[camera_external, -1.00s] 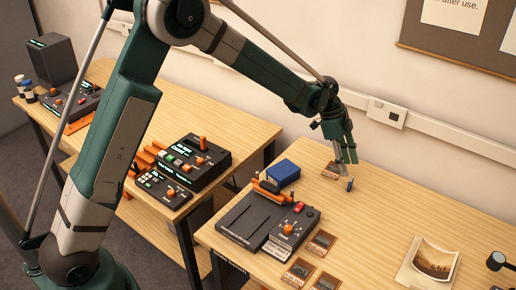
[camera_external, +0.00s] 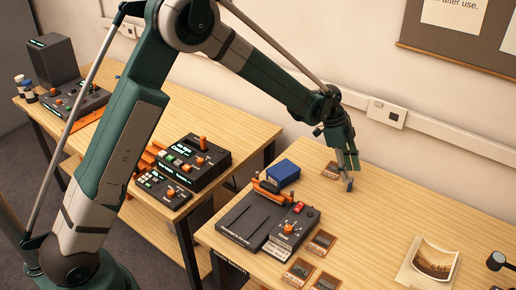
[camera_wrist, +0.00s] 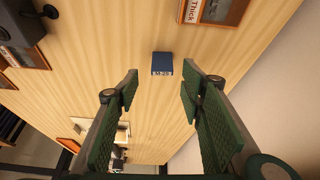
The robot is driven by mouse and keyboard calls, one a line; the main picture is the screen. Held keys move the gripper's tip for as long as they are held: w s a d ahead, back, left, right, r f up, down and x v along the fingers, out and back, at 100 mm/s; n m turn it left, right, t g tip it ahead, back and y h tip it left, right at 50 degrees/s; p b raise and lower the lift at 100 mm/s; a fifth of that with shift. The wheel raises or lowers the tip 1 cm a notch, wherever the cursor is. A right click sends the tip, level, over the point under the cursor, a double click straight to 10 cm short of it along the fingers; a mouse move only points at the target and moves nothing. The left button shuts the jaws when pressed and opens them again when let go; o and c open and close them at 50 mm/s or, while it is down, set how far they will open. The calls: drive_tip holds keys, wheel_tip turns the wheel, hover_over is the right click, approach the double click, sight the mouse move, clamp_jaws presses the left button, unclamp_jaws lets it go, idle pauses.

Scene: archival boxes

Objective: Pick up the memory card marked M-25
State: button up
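A small dark-blue memory card (camera_wrist: 162,63) lies on the wooden table in the wrist view. Pale upside-down marking on its near edge looks like M-25, but it is tiny. My gripper (camera_wrist: 160,82) is open and empty, with its two green padded fingers apart. The card shows between and just beyond the fingertips, seemingly untouched. In the external view my gripper (camera_external: 347,174) is low over the far part of the table, at the card (camera_external: 349,185), which it partly covers.
A brown framed plate (camera_external: 330,170) lies just left of my gripper. A dark device (camera_external: 258,222) with a blue box (camera_external: 282,172) behind it stands further left. More framed plates (camera_external: 321,242) lie in front, and a photo (camera_external: 433,259) lies at right. The table between is clear.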

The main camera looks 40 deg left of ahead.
drive_tip(key=shift+b+x, duration=0.45)
drive_tip(key=shift+x, duration=2.15)
drive_tip(key=shift+w+a, duration=0.1)
drive_tip(key=c, duration=0.9)
